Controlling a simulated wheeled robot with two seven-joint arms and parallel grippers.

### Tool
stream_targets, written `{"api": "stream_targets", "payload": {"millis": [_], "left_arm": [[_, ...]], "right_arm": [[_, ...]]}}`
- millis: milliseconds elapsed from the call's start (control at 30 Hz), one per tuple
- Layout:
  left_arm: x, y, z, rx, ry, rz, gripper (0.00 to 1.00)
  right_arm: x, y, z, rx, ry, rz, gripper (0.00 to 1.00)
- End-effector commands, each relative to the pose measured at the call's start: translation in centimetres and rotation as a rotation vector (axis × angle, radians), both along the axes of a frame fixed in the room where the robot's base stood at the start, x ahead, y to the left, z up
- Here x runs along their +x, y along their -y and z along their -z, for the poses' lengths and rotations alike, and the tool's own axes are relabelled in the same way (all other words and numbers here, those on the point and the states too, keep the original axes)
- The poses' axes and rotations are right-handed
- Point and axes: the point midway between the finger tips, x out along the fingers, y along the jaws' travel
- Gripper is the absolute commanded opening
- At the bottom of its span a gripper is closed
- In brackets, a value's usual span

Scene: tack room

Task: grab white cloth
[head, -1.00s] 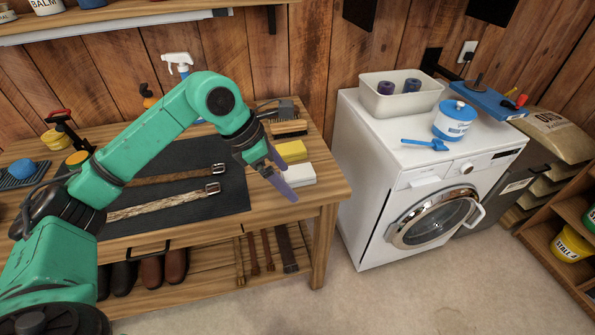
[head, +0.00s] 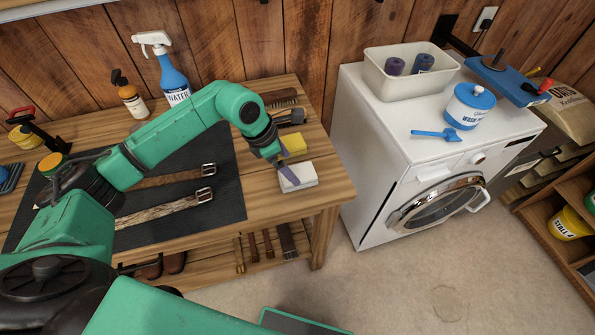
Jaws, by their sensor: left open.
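The white cloth (head: 304,178) is a small folded block on the right part of the wooden workbench, near its front right corner. My left gripper (head: 287,172) is over the cloth's left side, with its purple fingers pointing down at it and hiding part of it. The gripper is open, and I cannot tell whether the fingers touch the cloth. A yellow cloth or sponge (head: 293,143) lies just behind the white cloth. My right gripper is not in view.
A black mat (head: 226,176) with two leather straps lies left of the cloth. Brushes (head: 291,117) lie behind the yellow piece. A spray bottle (head: 174,78) stands at the back. A white washing machine (head: 375,130) stands right of the bench, across a gap.

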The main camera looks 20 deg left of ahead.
Motion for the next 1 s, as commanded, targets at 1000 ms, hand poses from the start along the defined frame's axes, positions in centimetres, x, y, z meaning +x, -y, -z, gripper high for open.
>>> {"api": "stream_targets", "payload": {"millis": [1000], "left_arm": [[1.0,1.6,4.8,0.001,-0.001,0.001,1.0]], "right_arm": [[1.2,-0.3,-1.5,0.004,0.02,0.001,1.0]]}}
